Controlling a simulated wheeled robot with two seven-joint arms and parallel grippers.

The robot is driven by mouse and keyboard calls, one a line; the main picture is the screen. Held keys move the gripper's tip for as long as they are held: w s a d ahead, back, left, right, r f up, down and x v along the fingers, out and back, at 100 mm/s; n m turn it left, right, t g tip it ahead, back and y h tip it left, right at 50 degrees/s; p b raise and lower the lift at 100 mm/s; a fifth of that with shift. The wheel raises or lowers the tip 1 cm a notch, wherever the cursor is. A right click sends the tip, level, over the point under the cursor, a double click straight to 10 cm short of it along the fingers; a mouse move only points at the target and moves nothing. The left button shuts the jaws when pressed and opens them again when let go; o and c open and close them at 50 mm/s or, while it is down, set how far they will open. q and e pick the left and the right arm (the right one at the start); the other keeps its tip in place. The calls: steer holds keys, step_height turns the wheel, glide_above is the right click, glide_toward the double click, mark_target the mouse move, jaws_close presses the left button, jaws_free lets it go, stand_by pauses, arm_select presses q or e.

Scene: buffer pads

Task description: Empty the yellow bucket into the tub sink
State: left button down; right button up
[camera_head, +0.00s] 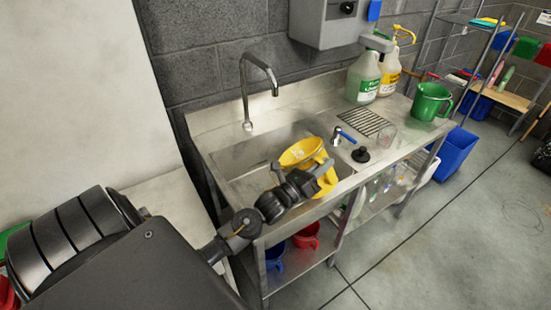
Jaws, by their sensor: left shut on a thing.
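The yellow bucket (301,152) is tilted over the front right part of the tub sink's basin, its mouth facing up and left. My left gripper (315,178) is shut on the bucket at its near side, on or close to the handle; the exact grip is partly hidden. The bucket's contents cannot be made out. The tub sink (239,162) is a steel basin in a metal counter, with a curved faucet (259,70) behind it. My right gripper is not in view.
Red (306,236) and blue (275,256) containers sit below.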

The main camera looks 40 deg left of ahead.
mark_target(306, 160)
arm_select(q)
steer(key=shift+s+a+r+n+t+y, duration=0.15)
steer(key=shift+a+r+n+t+y, duration=0.2)
steer(key=shift+a+n, duration=0.35)
steer(key=shift+s+a+r+n+t+y, duration=0.1)
steer(key=shift+a+r+n+t+y, duration=0.3)
steer(key=shift+n, duration=0.5)
steer(key=shift+s+a+r+n+t+y+b, duration=0.15)
steer(key=shift+a+n+t+y+b, duration=0.2)
steer(key=shift+a+n, duration=0.5)
steer(key=shift+s+a+r+n+y, duration=0.15)
steer(key=shift+a+n+y, duration=0.55)
steer(key=shift+n, duration=0.45)
steer(key=shift+s+a+n+t+y+b, duration=0.25)
steer(key=shift+a+n+t+y+b, duration=0.2)
steer(key=shift+a+n+y, duration=0.75)
